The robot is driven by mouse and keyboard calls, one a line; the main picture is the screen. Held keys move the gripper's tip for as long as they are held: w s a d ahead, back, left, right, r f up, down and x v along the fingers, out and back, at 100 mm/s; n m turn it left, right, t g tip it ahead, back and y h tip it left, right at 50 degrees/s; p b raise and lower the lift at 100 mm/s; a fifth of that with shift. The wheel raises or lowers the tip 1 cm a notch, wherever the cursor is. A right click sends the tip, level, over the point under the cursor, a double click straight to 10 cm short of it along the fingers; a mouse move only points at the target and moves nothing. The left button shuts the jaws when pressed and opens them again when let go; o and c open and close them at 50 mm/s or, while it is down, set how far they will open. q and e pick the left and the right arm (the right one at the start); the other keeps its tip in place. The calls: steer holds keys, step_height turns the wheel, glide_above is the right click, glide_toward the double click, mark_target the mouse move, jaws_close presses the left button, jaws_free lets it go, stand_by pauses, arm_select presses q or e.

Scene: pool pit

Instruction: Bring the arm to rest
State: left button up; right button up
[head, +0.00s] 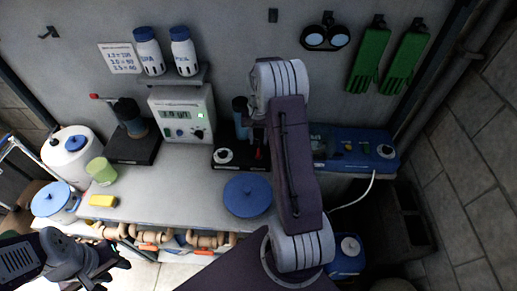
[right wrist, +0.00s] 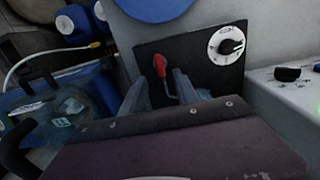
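My right arm reaches up the middle of the head view, over the counter. Its gripper is hidden there behind the wrist. In the right wrist view the two grey fingers of my right gripper (right wrist: 158,92) stand apart. A red-handled lever (right wrist: 160,66) shows between and beyond them, on a black panel (right wrist: 198,50) with a white dial (right wrist: 230,42). I cannot tell whether a finger touches the lever. In the head view the red lever (head: 258,153) shows beside my right wrist. My left gripper (head: 112,270) is low at the left, in front of the counter, apparently empty; its fingers are unclear.
On the counter (head: 150,205) stand a green cup (head: 101,171), a yellow sponge (head: 103,200), a meter box (head: 182,115) and a blue lid (head: 247,195). A blue unit (head: 352,150) is right of my arm. White tubs (head: 70,150) stand at the left.

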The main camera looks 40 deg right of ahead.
steer(key=shift+r, duration=1.15)
